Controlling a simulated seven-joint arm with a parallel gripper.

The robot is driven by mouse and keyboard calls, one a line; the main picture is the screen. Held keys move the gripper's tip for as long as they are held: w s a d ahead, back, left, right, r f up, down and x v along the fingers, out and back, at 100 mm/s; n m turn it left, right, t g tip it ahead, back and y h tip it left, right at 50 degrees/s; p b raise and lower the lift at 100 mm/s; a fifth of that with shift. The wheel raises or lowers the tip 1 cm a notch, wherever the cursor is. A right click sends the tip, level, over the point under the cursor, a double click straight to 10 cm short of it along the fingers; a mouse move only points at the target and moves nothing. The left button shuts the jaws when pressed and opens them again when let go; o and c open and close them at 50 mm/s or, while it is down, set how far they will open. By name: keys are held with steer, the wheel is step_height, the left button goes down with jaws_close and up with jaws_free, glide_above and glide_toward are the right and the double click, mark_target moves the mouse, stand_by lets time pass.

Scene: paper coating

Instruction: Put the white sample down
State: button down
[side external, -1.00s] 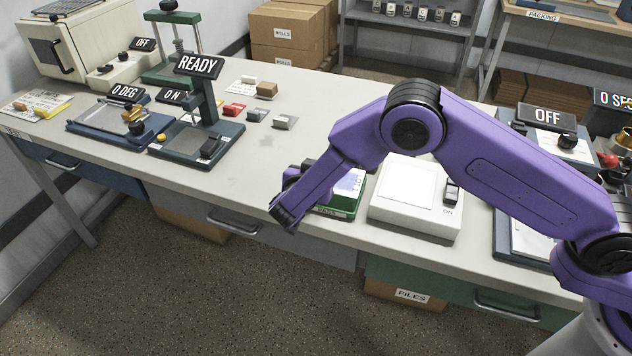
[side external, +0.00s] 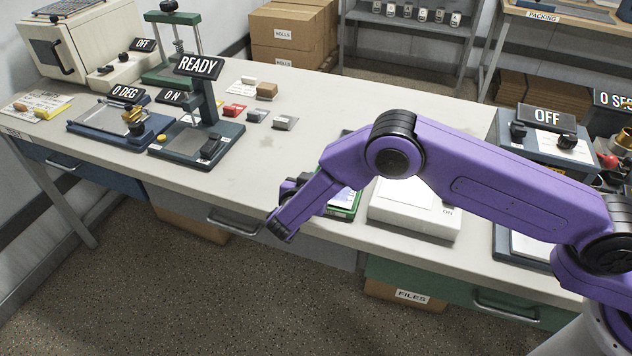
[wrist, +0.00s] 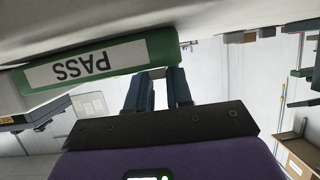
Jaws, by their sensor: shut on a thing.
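My gripper (wrist: 155,88) shows in the wrist view as two blue fingers close to the edge of the green PASS tray (wrist: 163,47). It is shut on the white sample, of which only a thin pale sliver (wrist: 156,73) shows between the fingertips. In the side view my gripper (side external: 294,184) is low at the front edge of the bench, at the left of the green tray (side external: 347,212). My purple arm covers most of the tray and hides the fingertips and the sample. I cannot tell whether the sample touches the tray.
A white ON device (side external: 415,222) stands right of the tray. The bench (side external: 280,160) between stand and tray is clear.

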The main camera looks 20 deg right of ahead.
steer(key=c, duration=1)
jaws_free()
steer(key=shift+s+d+f, duration=0.1)
steer(key=shift+s+f, duration=0.1)
steer(key=shift+f, duration=0.35)
steer(key=shift+r, duration=0.1)
steer(key=shift+s+r, duration=0.15)
steer(key=shift+r, duration=0.05)
steer(key=v, duration=1.1)
steer(key=shift+a+r, duration=0.35)
steer(key=shift+r, duration=0.05)
